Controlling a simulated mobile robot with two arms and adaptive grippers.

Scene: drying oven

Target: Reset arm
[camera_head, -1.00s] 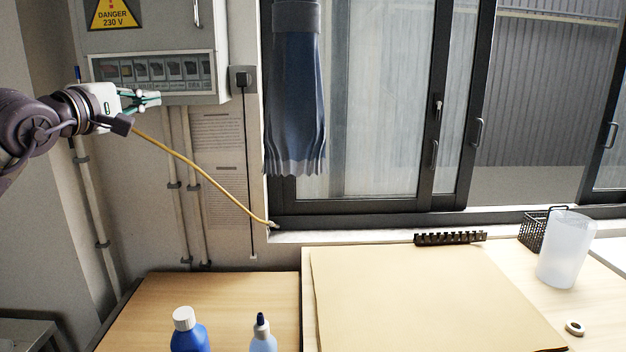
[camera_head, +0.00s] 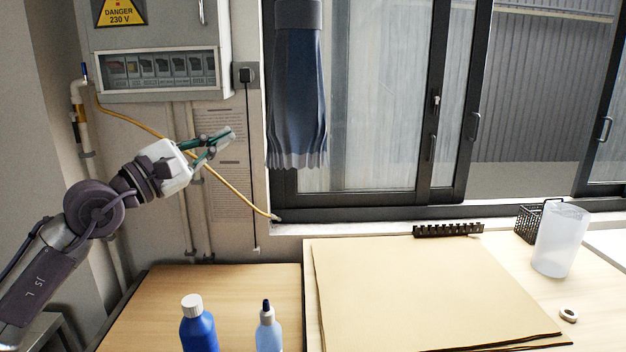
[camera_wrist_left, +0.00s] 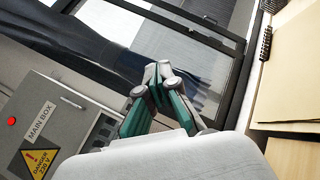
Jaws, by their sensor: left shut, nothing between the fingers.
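My left gripper (camera_head: 226,136) is in front of the wall, below the electrical box and left of the blue curtain, above the wooden table. Its green-and-grey fingers point up and to the right. The fingers are shut with nothing between them; in the left wrist view the fingertips (camera_wrist_left: 157,72) meet, with the curtain and window behind them. My right gripper is not in view.
The electrical box (camera_head: 165,24) hangs on the wall above my left gripper. A yellow cable (camera_head: 236,191) runs behind it. A blue bottle (camera_head: 198,330) and a dropper bottle (camera_head: 267,333) stand on the table's front. A plastic beaker (camera_head: 561,240) stands right.

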